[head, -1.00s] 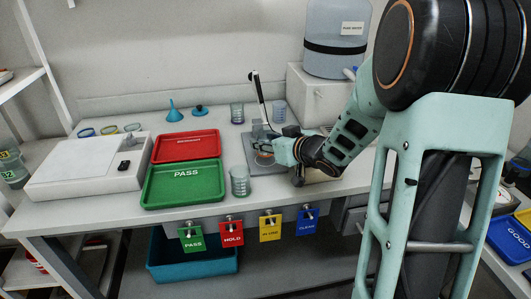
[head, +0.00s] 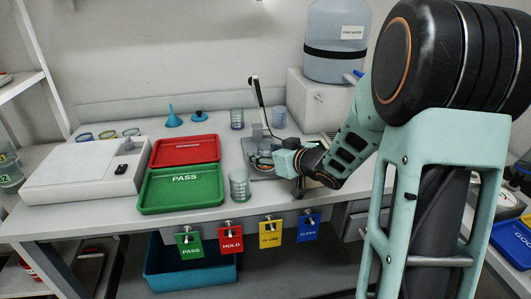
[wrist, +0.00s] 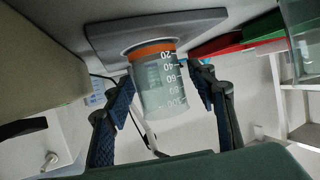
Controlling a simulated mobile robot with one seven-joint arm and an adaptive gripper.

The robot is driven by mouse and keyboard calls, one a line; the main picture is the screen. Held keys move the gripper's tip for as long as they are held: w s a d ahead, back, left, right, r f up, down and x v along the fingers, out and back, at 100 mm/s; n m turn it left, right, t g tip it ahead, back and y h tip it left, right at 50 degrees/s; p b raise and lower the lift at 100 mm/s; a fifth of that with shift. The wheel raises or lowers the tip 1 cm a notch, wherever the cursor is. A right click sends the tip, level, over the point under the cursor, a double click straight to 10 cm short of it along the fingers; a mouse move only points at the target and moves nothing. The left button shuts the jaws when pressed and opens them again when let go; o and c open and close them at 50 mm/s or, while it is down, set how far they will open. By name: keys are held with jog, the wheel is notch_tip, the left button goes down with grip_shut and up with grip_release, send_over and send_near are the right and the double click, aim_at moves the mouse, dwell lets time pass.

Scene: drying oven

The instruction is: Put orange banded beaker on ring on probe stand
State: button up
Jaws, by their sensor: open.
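The orange banded beaker (wrist: 155,80) is clear with white volume marks and an orange band at its base. In the wrist view, which looks upside down, its base meets a pale ring (wrist: 128,44) on the grey plate of the probe stand (wrist: 190,22). In the head view the probe stand (head: 250,147) is a grey base with a dark upright probe, and my gripper partly hides the beaker. My gripper (wrist: 162,85) is open, with one finger on each side of the beaker and visible gaps between.
A clear beaker (head: 239,184) stands just left of the stand, near the table's front edge. Two more beakers (head: 237,119) (head: 279,115) stand behind. The green PASS tray (head: 150,198) and red tray (head: 158,154) lie left. A white box with a water container (head: 337,40) is behind right.

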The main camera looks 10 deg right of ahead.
jog(key=shift+r, duration=0.3)
jog(key=p+v, duration=0.3)
jog(key=v, duration=0.8)
jog(key=shift+s+d, duration=0.2)
jog(key=shift+s, duration=0.15)
jog(key=shift+r, duration=0.1)
